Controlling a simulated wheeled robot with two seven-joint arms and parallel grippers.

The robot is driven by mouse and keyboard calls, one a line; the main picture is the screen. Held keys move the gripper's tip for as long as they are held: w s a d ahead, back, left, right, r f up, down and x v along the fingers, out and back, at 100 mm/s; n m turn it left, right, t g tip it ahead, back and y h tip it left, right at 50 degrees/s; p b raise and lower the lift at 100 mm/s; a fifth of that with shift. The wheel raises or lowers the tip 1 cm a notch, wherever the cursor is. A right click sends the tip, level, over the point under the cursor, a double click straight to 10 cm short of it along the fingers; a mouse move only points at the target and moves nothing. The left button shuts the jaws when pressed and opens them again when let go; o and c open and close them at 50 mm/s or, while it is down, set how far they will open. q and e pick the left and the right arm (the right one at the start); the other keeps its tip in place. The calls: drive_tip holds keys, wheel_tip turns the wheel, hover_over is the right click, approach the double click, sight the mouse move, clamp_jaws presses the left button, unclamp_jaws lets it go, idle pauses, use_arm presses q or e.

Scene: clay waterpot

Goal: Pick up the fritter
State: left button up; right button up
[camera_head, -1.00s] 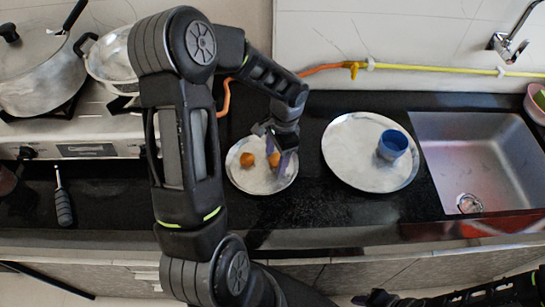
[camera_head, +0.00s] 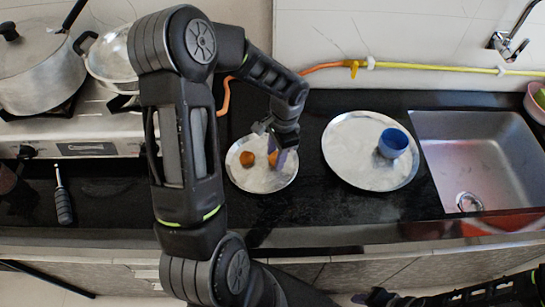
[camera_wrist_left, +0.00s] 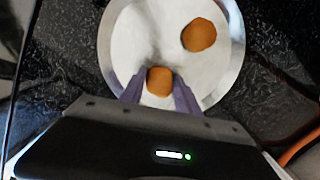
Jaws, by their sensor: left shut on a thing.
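Two round orange-brown fritters are at the small metal plate (camera_head: 250,181) on the dark counter. One fritter (camera_wrist_left: 160,81) is between the purple fingers of my left gripper (camera_wrist_left: 159,92), which is shut on it; in the head view this fritter (camera_head: 273,159) shows partly behind the finger. The other fritter (camera_head: 247,158) lies free on the plate, beside the gripper; it also shows in the left wrist view (camera_wrist_left: 198,35). I cannot tell whether the held fritter still touches the plate. My right arm shows only in part at the lower right; its fingertips are not clear.
A larger metal plate (camera_head: 345,165) with a blue cup (camera_head: 392,143) stands to the right, before the sink (camera_head: 470,150). A stove with pots (camera_head: 40,65) is at the left. A dark-handled tool (camera_head: 63,205) lies at the left. A yellow-orange hose (camera_head: 430,67) runs along the wall.

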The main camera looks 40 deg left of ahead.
use_arm(q)
clamp_jaws()
wheel_tip(320, 180, up, 10)
drive_tip(key=b, duration=0.1)
idle(0.5)
idle(0.5)
